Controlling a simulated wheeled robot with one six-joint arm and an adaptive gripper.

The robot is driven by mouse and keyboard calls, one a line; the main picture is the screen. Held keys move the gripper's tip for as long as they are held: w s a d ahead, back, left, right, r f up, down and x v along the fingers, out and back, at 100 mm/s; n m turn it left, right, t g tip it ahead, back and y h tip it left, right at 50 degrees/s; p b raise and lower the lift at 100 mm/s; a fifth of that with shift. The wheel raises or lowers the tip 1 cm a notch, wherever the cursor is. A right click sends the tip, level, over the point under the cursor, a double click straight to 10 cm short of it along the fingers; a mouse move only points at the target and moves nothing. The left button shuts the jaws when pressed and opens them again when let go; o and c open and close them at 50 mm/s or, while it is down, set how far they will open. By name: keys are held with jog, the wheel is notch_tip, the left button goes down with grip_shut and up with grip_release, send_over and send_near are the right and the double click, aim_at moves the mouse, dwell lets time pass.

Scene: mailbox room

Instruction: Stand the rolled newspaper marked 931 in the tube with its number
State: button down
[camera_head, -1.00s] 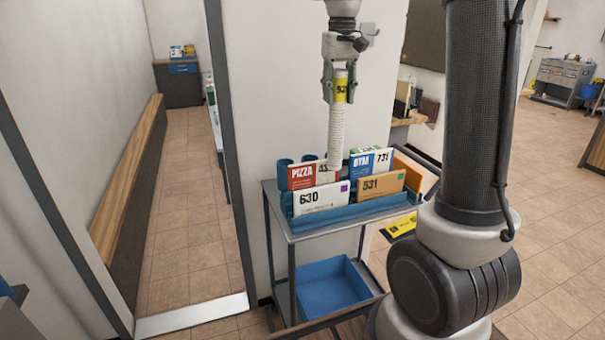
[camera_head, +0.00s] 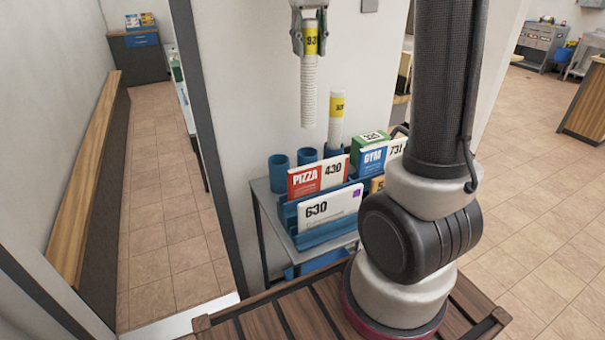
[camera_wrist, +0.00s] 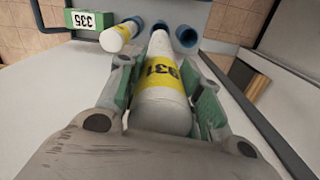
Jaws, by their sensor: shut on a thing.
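My gripper (camera_head: 310,45) is shut on the white rolled newspaper (camera_head: 309,95) with a yellow band. It hangs upright, its lower end above the tubes in the picture. In the wrist view the band of the held newspaper (camera_wrist: 161,78) reads 931. Two blue tubes (camera_head: 279,172) (camera_head: 307,157) show empty in the head view. A second yellow-banded newspaper (camera_head: 336,112) stands in a third tube, partly hidden behind the cards. The wrist view shows the tubes' rims (camera_wrist: 187,37) beyond the held roll and the second newspaper (camera_wrist: 118,37). I cannot read any tube number.
A blue rack on a grey trolley holds a white 630 card (camera_head: 330,210), a red PIZZA 430 card (camera_head: 318,177) and a blue GYM 731 card (camera_head: 373,163). A green box (camera_wrist: 88,20) marked 335 stands near. A wall rises behind the trolley.

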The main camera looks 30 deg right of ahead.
aim_at(308, 114)
notch_tip(308, 114, down, 18)
jog(key=shift+r, duration=0.25)
dwell(0.4)
jog(key=shift+f, duration=0.1)
jog(key=shift+f, duration=0.1)
jog(key=c, duration=1)
grip_release()
jog(key=shift+o, duration=0.2)
